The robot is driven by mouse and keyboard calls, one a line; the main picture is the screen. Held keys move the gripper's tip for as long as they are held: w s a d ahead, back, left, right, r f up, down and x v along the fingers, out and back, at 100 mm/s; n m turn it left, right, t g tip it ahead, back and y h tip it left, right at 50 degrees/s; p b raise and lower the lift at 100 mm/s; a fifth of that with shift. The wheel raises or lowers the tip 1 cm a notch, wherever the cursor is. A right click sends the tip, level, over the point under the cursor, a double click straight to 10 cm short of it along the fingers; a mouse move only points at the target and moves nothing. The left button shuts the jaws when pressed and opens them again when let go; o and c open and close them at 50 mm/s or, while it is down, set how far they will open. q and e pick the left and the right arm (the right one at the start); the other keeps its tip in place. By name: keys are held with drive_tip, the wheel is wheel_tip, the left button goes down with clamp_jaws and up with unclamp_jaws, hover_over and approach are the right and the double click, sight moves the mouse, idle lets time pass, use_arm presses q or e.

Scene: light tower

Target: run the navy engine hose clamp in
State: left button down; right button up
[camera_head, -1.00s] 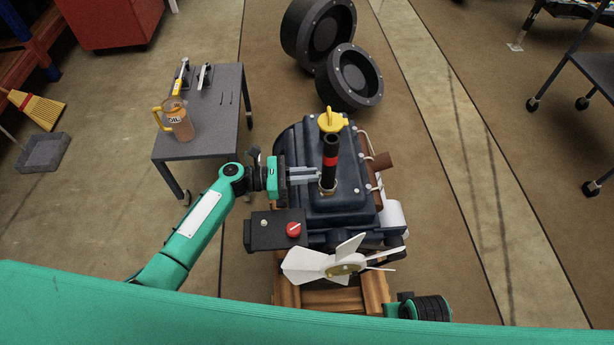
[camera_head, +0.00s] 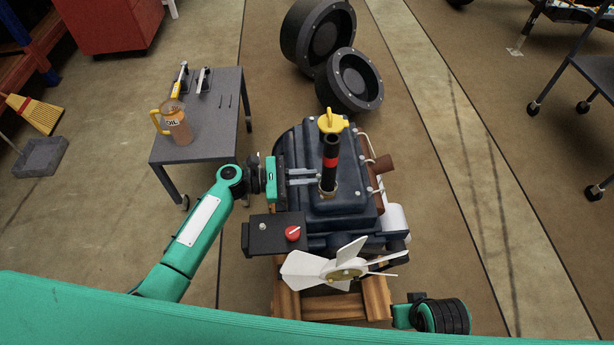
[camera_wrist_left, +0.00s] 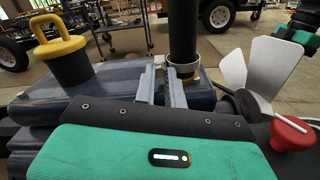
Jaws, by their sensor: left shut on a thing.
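The navy engine (camera_head: 350,190) stands on a wooden stand, with an upright black hose (camera_head: 331,150) with a red band on its top. A metal hose clamp (camera_head: 328,193) rings the hose's foot; it also shows in the left wrist view (camera_wrist_left: 184,70). My left gripper (camera_head: 317,176) reaches in from the left over the engine top. Its two grey fingers (camera_wrist_left: 165,72) are close together at the clamp's near side, shut on the clamp. The exact contact is too small to make out. Part of my right arm shows at lower right, without its fingers.
A yellow-handled cap (camera_wrist_left: 65,50) sits on the engine. A white fan (camera_head: 342,272) and a black box with a red knob (camera_head: 292,233) are at the engine's front. A grey table (camera_head: 215,140) with an oil jug (camera_head: 176,122) stands left. Black wheels (camera_head: 349,78) lie behind.

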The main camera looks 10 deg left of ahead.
use_arm(q)
drive_tip(key=shift+a, duration=0.1)
drive_tip(key=c, duration=1.5)
unclamp_jaws()
drive_tip(key=shift+o, duration=0.2)
drive_tip(key=s+a, duration=0.2)
drive_tip(key=a, duration=1.1)
drive_tip(key=shift+s+a, duration=0.3)
drive_tip(key=shift+s, duration=0.1)
